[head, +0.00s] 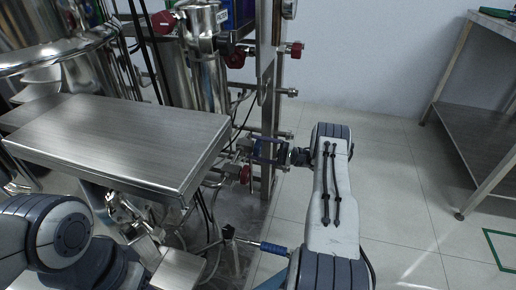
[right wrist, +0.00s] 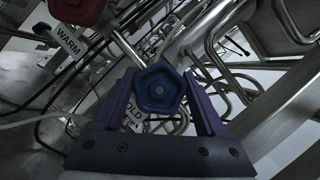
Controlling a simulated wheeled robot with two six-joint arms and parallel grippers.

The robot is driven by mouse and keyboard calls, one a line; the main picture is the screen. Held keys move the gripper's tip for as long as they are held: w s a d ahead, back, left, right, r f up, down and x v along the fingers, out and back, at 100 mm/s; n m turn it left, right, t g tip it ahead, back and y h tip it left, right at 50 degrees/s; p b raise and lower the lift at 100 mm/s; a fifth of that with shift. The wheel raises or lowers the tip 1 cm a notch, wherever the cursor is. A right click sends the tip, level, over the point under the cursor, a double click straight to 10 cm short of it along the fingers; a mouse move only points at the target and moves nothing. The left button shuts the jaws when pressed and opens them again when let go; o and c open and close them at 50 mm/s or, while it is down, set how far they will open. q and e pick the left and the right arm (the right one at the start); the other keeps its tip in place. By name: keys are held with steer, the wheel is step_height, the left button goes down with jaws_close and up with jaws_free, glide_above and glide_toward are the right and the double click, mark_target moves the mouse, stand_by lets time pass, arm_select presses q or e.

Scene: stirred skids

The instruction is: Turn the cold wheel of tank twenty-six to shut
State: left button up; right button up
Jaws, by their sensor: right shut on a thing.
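The cold wheel (right wrist: 160,88) is a dark blue lobed knob, seen face-on in the right wrist view. A white tag (right wrist: 134,116) below it reads "OLD", its first letter hidden behind a finger. My right gripper (right wrist: 162,98) has its two purple fingers on either side of the blue wheel, shut on it. In the head view my right gripper (head: 268,151) reaches left to the pipework at the skid's post; the wheel there is mostly hidden by the fingers. The tank number is not readable.
A red wheel (right wrist: 76,10) with a "WARM" tag (right wrist: 68,45) is at the upper left of the wrist view. In the head view, a steel box top (head: 120,140) lies left of the gripper, and other red wheels (head: 245,174) are close by. Open floor (head: 400,190) lies right.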

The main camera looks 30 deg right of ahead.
steer(key=shift+w, duration=0.1)
steer(key=o, duration=1.3)
steer(key=shift+d, duration=0.1)
steer(key=shift+s+d+f, duration=0.2)
steer(key=shift+s+d, duration=0.05)
steer(key=shift+d, duration=0.05)
steer(key=b+v, duration=0.4)
steer(key=v, duration=0.2)
steer(key=shift+s+d+f+b, duration=0.1)
steer(key=shift+s+d+b, duration=0.1)
steer(key=shift+b, duration=0.1)
